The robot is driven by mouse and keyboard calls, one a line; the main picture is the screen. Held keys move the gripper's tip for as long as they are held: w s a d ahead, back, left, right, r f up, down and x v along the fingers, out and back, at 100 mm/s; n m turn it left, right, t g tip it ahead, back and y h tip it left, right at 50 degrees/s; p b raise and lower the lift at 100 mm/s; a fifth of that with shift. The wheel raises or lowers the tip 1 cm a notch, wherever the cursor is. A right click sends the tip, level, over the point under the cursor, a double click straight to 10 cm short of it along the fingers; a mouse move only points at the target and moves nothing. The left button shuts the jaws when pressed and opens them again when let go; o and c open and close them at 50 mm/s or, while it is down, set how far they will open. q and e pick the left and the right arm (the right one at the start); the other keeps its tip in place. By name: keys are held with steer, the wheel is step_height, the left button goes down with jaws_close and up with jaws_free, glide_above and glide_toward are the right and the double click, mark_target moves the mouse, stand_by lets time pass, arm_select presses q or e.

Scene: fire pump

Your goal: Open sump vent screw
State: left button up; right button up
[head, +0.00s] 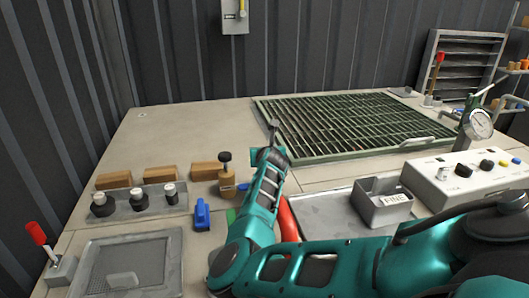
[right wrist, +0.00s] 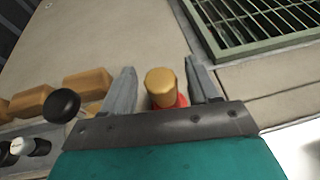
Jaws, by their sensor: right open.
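My right gripper (head: 270,150) reaches over the bench from the right in the head view. In the right wrist view its two grey fingers (right wrist: 160,66) are apart. A brass-coloured round cap (right wrist: 162,88) on a red base stands between them, with gaps visible on both sides. No label shows, so I cannot tell for sure that this is the sump vent screw. In the head view my arm hides it. A brass fitting (head: 227,180) with a black knob stands just left of the gripper; the black knob (right wrist: 62,105) also shows in the right wrist view. My left gripper is not in view.
Wooden blocks (head: 160,174) and a plate with black-and-white knobs (head: 140,203) lie left. A blue part (head: 202,215) stands near my arm. A green grate (head: 340,125) lies behind. A grey "FINE" bin (head: 381,205) and a control box (head: 465,175) stand right.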

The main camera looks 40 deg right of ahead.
steer(key=shift+r, duration=0.1)
steer(key=c, duration=1)
steer(key=shift+r, duration=0.1)
steer(key=shift+d+r+n+t+y+p, duration=0.1)
steer(key=shift+n+t+y+p, duration=0.4)
steer(key=shift+n, duration=0.1)
steer(key=shift+n+t+y, duration=0.4)
steer(key=shift+n+y, duration=0.3)
steer(key=n+t+y, duration=0.1)
steer(key=n+y, duration=0.3)
steer(key=shift+d+y, duration=0.15)
steer(key=shift+y, duration=0.15)
steer(key=shift+n+y, duration=1.1)
steer(key=shift+y, duration=0.4)
